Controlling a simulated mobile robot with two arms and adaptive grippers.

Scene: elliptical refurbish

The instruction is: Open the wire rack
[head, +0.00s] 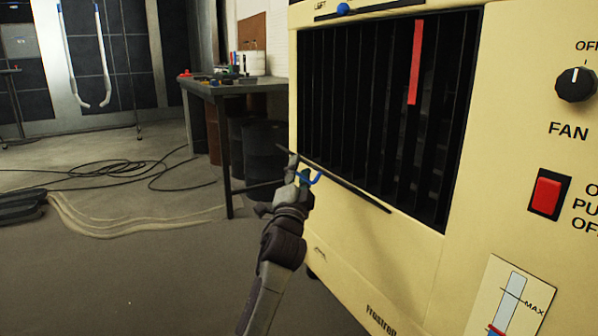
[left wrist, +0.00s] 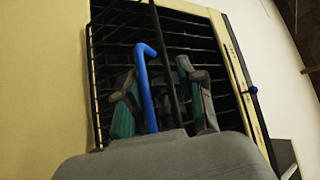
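A cream machine (head: 400,250) has a dark grille of vertical slats, one marked red, in its front. A thin black rod (head: 350,187) slants across its lower edge, with a blue hook-shaped handle (head: 316,178) at my left gripper (head: 297,172). I cannot tell which of these parts is the wire rack. In the left wrist view, the fingers of my left gripper (left wrist: 157,75) are apart, with the blue handle (left wrist: 147,85) and black rod (left wrist: 169,60) between them. Contact is unclear. My right gripper is out of view.
The machine's right side has a fan knob (head: 576,84), a red switch (head: 547,194) and a level gauge (head: 516,300). A workbench (head: 240,87) stands behind, left of the machine. Black cables (head: 110,170) lie on the floor at left; the floor at front left is clear.

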